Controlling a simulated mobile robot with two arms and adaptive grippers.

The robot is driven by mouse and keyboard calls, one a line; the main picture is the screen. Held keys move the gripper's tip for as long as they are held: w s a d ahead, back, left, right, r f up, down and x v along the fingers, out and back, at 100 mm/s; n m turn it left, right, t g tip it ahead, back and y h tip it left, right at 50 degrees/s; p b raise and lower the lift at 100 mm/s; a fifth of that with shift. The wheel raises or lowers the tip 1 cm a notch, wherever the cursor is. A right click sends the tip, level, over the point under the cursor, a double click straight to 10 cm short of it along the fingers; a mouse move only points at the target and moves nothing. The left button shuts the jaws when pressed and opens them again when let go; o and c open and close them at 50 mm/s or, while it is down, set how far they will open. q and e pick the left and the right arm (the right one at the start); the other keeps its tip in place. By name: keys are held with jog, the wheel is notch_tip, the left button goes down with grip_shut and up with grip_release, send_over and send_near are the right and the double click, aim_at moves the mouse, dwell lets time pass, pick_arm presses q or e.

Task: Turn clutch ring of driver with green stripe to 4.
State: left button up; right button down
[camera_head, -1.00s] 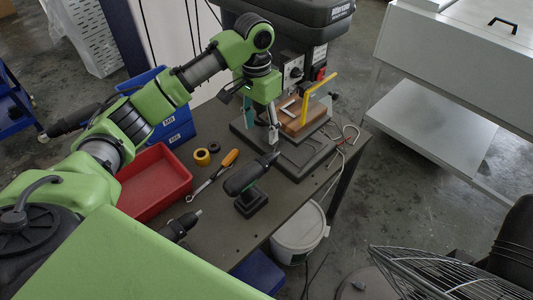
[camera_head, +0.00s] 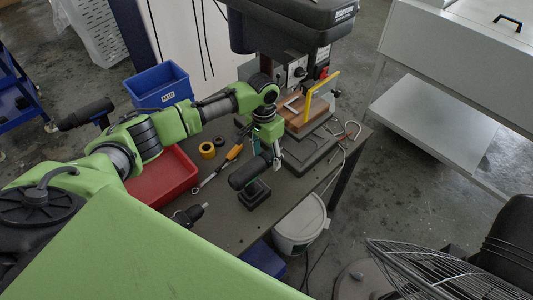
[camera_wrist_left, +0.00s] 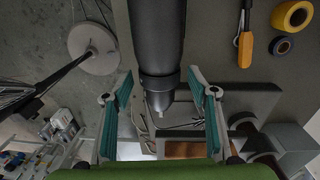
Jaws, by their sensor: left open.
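The dark driver (camera_head: 243,175) stands on its battery foot near the middle of the bench, its nose toward the drill press. A trace of green shows low on its handle; the full stripe is hard to make out. My left gripper (camera_head: 270,157) is open at the driver's nose end. In the left wrist view the driver's dark body (camera_wrist_left: 160,35) runs down from the top between the two teal-padded fingers, with its grey nose (camera_wrist_left: 159,97) between them. Gaps remain on both sides. The clutch ring's numbers are not readable. My right gripper is out of view.
A drill press base (camera_head: 312,150) with a wooden block stands behind the driver. A red tray (camera_head: 165,180), tape roll (camera_head: 207,150), orange-handled tool (camera_head: 234,152) and wrench lie to the left. Another dark driver (camera_head: 188,215) lies near the front edge. A white bucket (camera_head: 300,225) stands below.

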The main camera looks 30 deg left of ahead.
pick_arm(q)
jog(key=c, duration=1)
jog(key=shift+c, duration=0.4)
